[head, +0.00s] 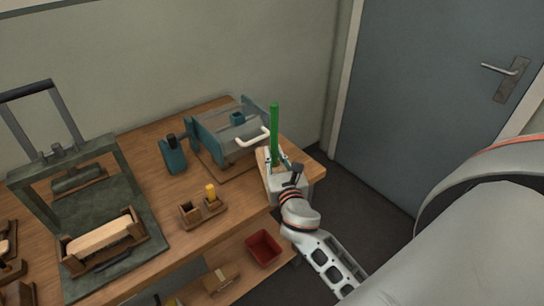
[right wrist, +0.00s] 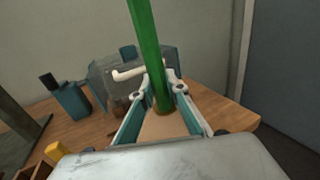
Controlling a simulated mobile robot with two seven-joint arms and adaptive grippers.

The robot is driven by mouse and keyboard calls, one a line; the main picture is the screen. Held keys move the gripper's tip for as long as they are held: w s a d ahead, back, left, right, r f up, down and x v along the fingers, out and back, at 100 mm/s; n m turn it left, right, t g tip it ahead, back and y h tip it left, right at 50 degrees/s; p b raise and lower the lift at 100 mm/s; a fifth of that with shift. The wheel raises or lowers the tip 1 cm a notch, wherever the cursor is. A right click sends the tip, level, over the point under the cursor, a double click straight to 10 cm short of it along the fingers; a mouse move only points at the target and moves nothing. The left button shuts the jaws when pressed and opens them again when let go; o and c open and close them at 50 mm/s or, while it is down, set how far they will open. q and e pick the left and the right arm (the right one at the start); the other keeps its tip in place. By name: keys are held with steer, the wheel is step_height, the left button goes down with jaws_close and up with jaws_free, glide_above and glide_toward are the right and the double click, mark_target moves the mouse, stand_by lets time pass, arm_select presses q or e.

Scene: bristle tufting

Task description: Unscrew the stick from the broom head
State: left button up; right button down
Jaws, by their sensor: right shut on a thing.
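A green stick (head: 275,128) stands upright near the right end of the workbench. It also shows in the right wrist view (right wrist: 148,50), leaning slightly there. My right gripper (head: 276,160) is shut around the lower part of the stick, with a finger on each side in the wrist view (right wrist: 161,92). Below the fingers, a pale tan piece (right wrist: 172,127) surrounds the stick's foot; it looks like the broom head, mostly hidden by my gripper. How the stick joins it cannot be seen. My left gripper is not in view.
A teal and grey machine with a white handle (head: 252,136) stands just behind the stick. A teal bottle-like object (head: 173,155), small wooden boxes (head: 190,212) and a green press (head: 64,150) lie further left. A red bin (head: 263,249) sits on the lower shelf.

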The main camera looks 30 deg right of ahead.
steer(key=shift+x, duration=1)
steer(key=shift+w+f, duration=0.1)
steer(key=shift+f, duration=0.05)
steer(key=shift+f+b, duration=0.8)
steer(key=shift+f, duration=0.8)
steer(key=shift+f, duration=0.1)
steer(key=c, duration=2)
jaws_free()
steer(key=shift+f, duration=0.1)
